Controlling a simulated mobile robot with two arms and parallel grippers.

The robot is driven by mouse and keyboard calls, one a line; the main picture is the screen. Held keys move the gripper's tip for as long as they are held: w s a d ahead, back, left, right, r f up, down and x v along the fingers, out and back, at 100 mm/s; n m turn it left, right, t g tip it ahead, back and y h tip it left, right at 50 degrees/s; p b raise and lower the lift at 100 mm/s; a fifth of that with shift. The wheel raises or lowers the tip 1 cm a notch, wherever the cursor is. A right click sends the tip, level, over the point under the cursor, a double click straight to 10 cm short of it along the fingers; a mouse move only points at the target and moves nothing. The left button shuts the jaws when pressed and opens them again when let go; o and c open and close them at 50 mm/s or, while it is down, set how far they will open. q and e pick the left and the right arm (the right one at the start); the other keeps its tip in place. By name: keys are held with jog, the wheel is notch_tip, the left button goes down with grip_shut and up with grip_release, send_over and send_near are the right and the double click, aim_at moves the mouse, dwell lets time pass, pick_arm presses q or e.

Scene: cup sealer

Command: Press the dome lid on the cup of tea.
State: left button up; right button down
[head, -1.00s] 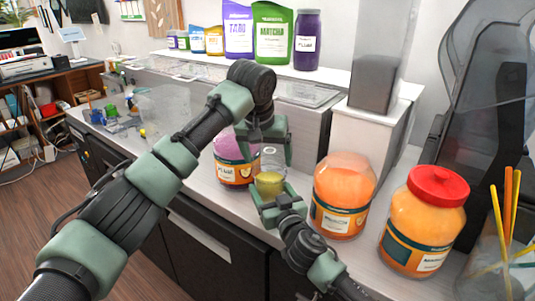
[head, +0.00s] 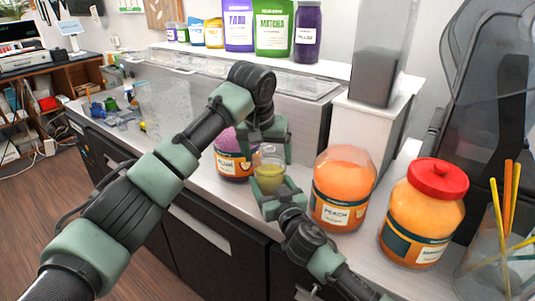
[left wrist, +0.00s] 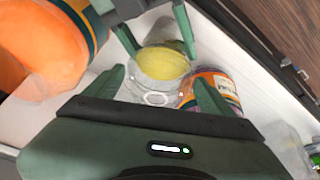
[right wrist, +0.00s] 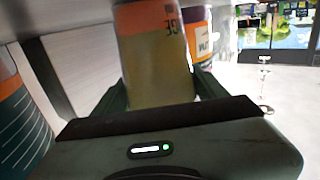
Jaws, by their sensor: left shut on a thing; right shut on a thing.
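The cup of tea (head: 270,178) is clear with yellow-green tea and stands upright. My right gripper (head: 268,193) is shut around its side; the right wrist view shows the cup (right wrist: 158,75) between the fingers. The clear dome lid (head: 270,155) is at the cup's top, in my left gripper (head: 279,150), which is shut on it from above. In the left wrist view the lid (left wrist: 152,97) is between the left fingers, with the yellow tea (left wrist: 163,64) just beyond. Whether the lid's rim is fully seated cannot be told.
A plum jar (head: 233,166) stands close to the left. A peach jar (head: 341,190) and a red-lidded orange jar (head: 424,215) stand to the right. A glass with straws (head: 500,265) is at the right edge. Some counter left of the plum jar (head: 190,160) is clear.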

pick_arm(q)
jog(key=shift+f, duration=0.6)
jog(key=o, duration=1.1)
jog(key=shift+o, duration=0.2)
jog(key=v, duration=1.2)
jog(key=shift+w, duration=0.1)
pick_arm(e)
jog(key=shift+c, duration=0.2)
grip_release()
